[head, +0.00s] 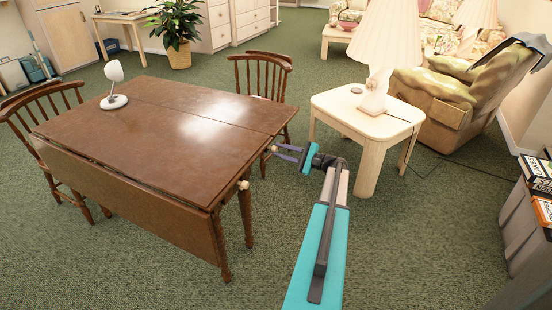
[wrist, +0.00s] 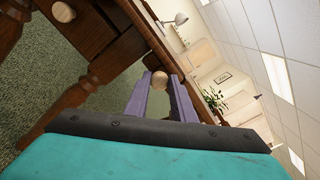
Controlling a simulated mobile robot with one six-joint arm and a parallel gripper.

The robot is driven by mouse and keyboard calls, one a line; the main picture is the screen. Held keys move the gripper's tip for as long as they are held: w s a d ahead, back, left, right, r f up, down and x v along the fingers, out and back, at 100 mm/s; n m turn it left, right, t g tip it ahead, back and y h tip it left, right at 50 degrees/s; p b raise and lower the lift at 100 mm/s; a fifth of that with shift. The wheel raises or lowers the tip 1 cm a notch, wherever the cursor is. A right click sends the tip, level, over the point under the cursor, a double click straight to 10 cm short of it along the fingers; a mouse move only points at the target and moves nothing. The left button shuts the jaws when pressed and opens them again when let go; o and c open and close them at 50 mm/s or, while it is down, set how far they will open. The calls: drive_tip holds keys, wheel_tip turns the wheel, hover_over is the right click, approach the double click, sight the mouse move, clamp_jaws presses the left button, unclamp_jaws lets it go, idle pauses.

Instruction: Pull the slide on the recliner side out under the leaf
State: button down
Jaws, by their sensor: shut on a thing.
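The brown drop-leaf table (head: 165,125) has a seam along its top. The far leaf (head: 215,100) lies level, and the near leaf (head: 130,200) hangs down. Two pale round knobs show at the table's right end. My gripper (head: 276,153) is at the far knob (head: 273,148), on the side toward the recliner (head: 445,95). In the wrist view, my purple fingers (wrist: 160,88) are shut on this slide knob (wrist: 160,80). The near knob (head: 243,185) is free; it also shows in the wrist view (wrist: 63,12). The slide behind the gripped knob is hidden under the top.
A white lamp (head: 115,85) stands on the table. Wooden chairs stand at the left (head: 45,120) and far side (head: 262,85). A pale side table (head: 365,120) with a lamp is close right of my gripper. Carpet is open in front.

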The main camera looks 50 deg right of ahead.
drive_tip(key=shift+w+d+f, duration=0.1)
drive_tip(key=shift+d+f, duration=0.05)
drive_tip(key=shift+d, duration=0.6)
drive_tip(key=c, duration=1.5)
unclamp_jaws()
drive_tip(key=shift+d, duration=0.1)
drive_tip(key=v, duration=1.3)
drive_tip(key=shift+s, duration=0.35)
